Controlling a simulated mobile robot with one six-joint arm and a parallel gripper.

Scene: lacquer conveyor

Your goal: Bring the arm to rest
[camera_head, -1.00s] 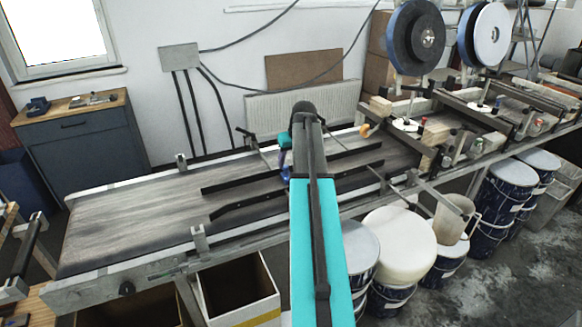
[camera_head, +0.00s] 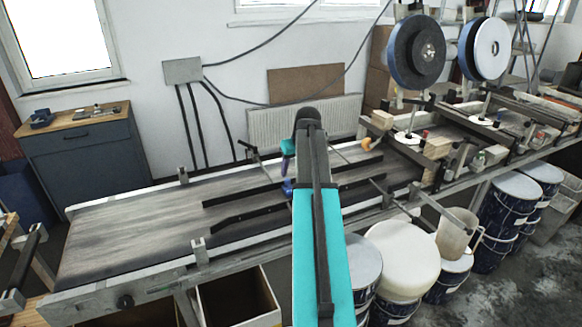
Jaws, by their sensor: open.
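My arm (camera_head: 320,245), with a turquoise upper link and a dark grey link, rises from the bottom edge in the middle of the view and bends at the top in front of the conveyor. Small turquoise and blue parts of its far end (camera_head: 287,165) show just left of the dark link, over the conveyor belt. The jaws of my gripper cannot be made out; the arm hides them. No object is seen held.
The grey conveyor (camera_head: 130,230) with black guide rails (camera_head: 240,215) runs behind the arm. Buckets (camera_head: 505,205), a white-lidded drum (camera_head: 402,250) and a jug (camera_head: 455,232) stand at right. An open box (camera_head: 238,300) stands below the belt. A blue cabinet (camera_head: 85,160) stands at left.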

